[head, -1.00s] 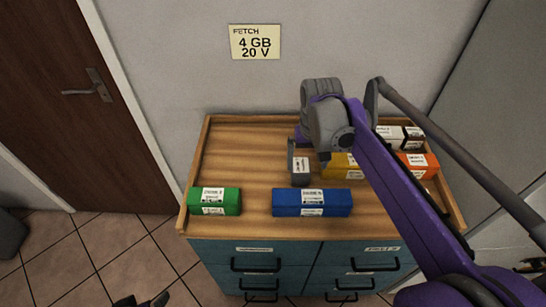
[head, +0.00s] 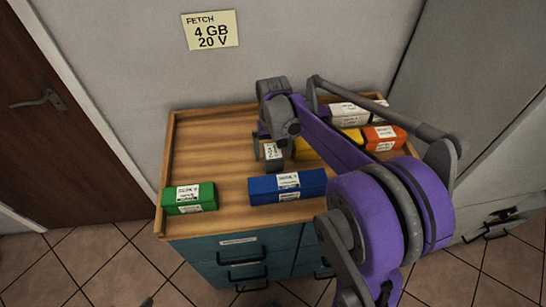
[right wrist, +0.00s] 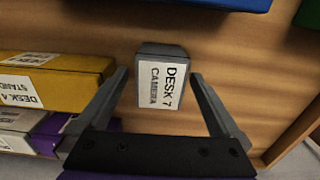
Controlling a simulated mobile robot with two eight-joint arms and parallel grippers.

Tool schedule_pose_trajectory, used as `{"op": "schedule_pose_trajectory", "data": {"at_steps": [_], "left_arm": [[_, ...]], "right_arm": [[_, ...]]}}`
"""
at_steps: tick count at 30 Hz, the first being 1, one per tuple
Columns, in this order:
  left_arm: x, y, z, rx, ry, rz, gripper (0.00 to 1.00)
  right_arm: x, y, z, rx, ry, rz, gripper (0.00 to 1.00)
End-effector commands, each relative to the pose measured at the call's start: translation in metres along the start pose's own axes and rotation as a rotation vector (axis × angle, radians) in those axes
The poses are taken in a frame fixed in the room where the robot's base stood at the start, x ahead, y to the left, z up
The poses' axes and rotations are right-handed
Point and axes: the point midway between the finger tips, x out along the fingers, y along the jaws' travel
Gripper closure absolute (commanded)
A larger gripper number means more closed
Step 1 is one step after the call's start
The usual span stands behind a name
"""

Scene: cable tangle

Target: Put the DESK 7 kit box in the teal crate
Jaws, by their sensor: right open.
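A small grey box (head: 272,155) stands on the wooden tabletop, left of a yellow box. In the right wrist view the grey box (right wrist: 162,82) has a white label reading DESK 7 CAMERA. In the head view my right gripper (head: 268,138) is partly hidden at the grey box. Only a dark tip, perhaps my left gripper (head: 147,302), shows at the bottom edge. No teal crate is in view.
A blue box (head: 288,186), a green box (head: 189,198), an orange box (head: 384,137) and a white-labelled box (head: 352,112) share the rimmed top (head: 215,140). A yellow box (right wrist: 60,82) lies close to the gripper. Teal drawers (head: 238,255) are below. The tabletop's back left is clear.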

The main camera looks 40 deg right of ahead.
Motion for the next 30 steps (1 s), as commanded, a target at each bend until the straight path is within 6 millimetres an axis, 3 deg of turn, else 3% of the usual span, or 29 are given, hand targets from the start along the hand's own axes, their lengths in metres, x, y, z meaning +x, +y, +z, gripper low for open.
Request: {"op": "schedule_pose_trajectory", "data": {"at_steps": [3,10,27,30], "left_arm": [[0.0008,0.0000,0.0006,0.000,0.000,0.000,0.02],[0.0007,0.0000,0.0006,0.000,0.000,0.000,0.02],[0.0007,0.0000,0.0006,0.000,0.000,0.000,0.02],[0.0007,0.0000,0.0006,0.000,0.000,0.000,0.02]], "right_arm": [[0.0101,-0.0001,-0.0001,0.000,0.000,0.000,0.00],[0.0112,-0.0001,0.0001,0.000,0.000,0.000,0.00],[0.0108,-0.0001,0.0003,0.000,0.000,0.000,1.00],[0.0108,-0.0001,0.0003,0.000,0.000,0.000,1.00]]}}
